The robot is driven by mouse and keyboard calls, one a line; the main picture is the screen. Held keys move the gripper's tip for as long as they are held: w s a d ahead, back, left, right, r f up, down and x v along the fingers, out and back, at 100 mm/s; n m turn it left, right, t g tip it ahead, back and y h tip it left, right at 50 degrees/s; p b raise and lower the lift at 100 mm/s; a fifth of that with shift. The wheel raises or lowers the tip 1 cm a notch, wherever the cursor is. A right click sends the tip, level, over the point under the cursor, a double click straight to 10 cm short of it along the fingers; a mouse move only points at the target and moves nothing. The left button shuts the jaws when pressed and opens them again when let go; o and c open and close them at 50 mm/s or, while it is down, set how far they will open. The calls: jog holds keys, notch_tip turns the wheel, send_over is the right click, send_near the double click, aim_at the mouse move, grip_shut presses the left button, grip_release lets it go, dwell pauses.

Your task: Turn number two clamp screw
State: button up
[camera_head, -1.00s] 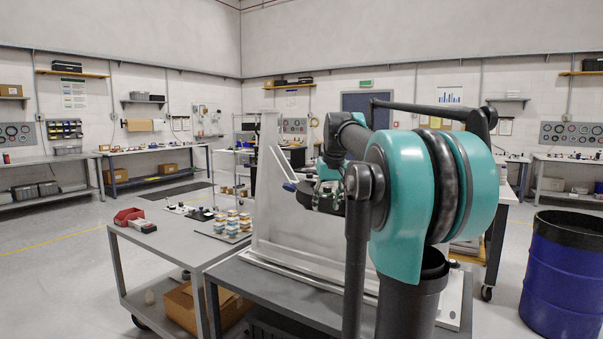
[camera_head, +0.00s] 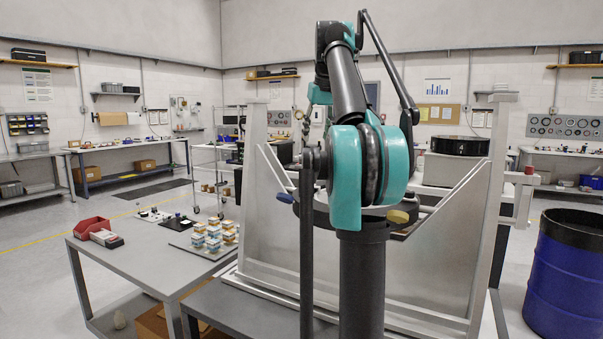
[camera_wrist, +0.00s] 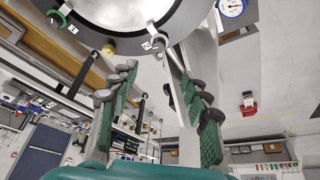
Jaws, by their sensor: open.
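My gripper (camera_wrist: 157,72) is open in the wrist view, its two green-padded fingers spread apart with nothing between the pads. Above the fingertips is the round mirror cell (camera_wrist: 118,42) with a dark ring and small number tags. A small clamp screw with a pale tag (camera_wrist: 147,45) sits on the ring's lower edge, just above the gap between the fingers. I cannot read its number surely. A green knob (camera_wrist: 57,18) is at the upper left. In the head view, the grey fixture frame (camera_head: 440,245) stands behind my arm, which hides my gripper and much of the ring.
A dial gauge (camera_wrist: 231,8) shows at the upper right of the wrist view. In the head view, a grey cart (camera_head: 150,262) holds a red bin (camera_head: 91,228) and several small blocks. A blue drum (camera_head: 575,275) stands at right. Open floor lies at the left.

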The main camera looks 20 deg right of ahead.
send_near(308, 179)
jog(key=x, duration=0.8)
jog(key=shift+w+f, duration=0.1)
jog(key=shift+f, duration=0.15)
jog(key=shift+c, duration=0.3)
grip_shut()
jog(key=shift+m, duration=0.4)
